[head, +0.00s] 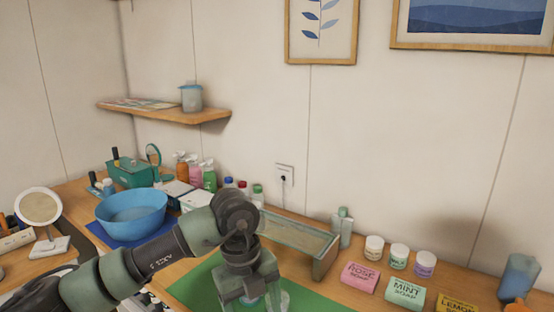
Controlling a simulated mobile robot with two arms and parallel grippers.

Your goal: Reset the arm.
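My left arm (172,248) comes in from the left and reaches over the middle of the counter. My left gripper (250,303) points down above the green mat (195,282). The bottom edge of the view cuts off its fingertips, so I cannot tell whether it is open or shut. Something pale and translucent shows beside the fingers, partly hidden by them. My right gripper is not in view.
A blue bowl (150,213) stands on a blue mat to the left of my arm. A shallow tray (325,262) lies behind the gripper. Soap boxes (360,276) and small jars (398,257) stand to the right. A round mirror (38,207) stands far left.

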